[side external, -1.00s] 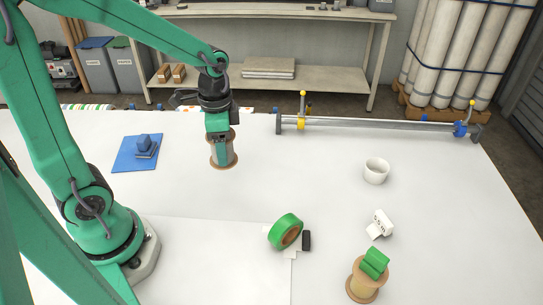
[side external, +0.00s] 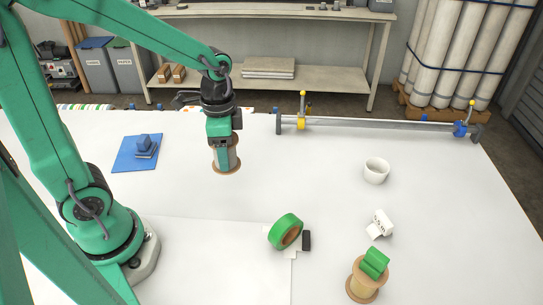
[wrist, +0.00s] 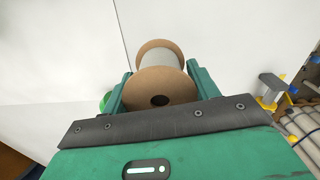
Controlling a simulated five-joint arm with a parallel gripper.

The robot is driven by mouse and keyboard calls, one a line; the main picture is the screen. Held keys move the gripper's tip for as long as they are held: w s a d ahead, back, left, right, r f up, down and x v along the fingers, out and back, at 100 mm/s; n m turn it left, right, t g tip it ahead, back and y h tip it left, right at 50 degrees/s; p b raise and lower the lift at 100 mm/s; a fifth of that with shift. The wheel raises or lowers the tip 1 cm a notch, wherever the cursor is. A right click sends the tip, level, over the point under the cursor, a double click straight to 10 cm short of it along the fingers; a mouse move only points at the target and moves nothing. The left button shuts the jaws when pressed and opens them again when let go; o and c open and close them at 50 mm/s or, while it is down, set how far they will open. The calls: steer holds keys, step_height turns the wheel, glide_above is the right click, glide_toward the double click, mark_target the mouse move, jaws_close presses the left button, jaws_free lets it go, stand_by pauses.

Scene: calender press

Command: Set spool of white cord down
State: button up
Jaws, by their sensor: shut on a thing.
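The spool of white cord (side external: 233,160) has tan end discs and is upright between the fingers of my gripper (side external: 222,158), over the back left part of the white table (side external: 310,180). My gripper points down and is shut on the spool. In the wrist view the spool (wrist: 165,55) shows its tan flanges and pale winding between the green fingers (wrist: 158,88). I cannot tell whether its lower disc touches the table.
A blue mat (side external: 125,160) with small blue blocks lies to the left. A bar clamp (side external: 385,124) lies along the back edge. A white cup (side external: 376,170), green tape roll (side external: 286,231), white block (side external: 380,224) and another spool (side external: 361,285) under a green piece stand to the right and front.

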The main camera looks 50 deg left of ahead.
steer(key=s+d+m, duration=0.6)
steer(key=s+d, duration=0.1)
steer(key=d, duration=0.3)
steer(key=shift+d, duration=0.3)
steer(key=shift+a, duration=0.1)
steer(key=w+a+f, duration=0.2)
steer(key=a, duration=0.1)
steer(key=w+a+f, duration=0.2)
steer(key=a, duration=0.1)
steer(key=w+a+f, duration=0.2)
steer(key=a+f, duration=0.1)
steer(key=shift+w+a, duration=0.25)
steer(key=shift+w, duration=0.1)
steer(key=shift+f, duration=1.95)
steer(key=shift+f, duration=0.15)
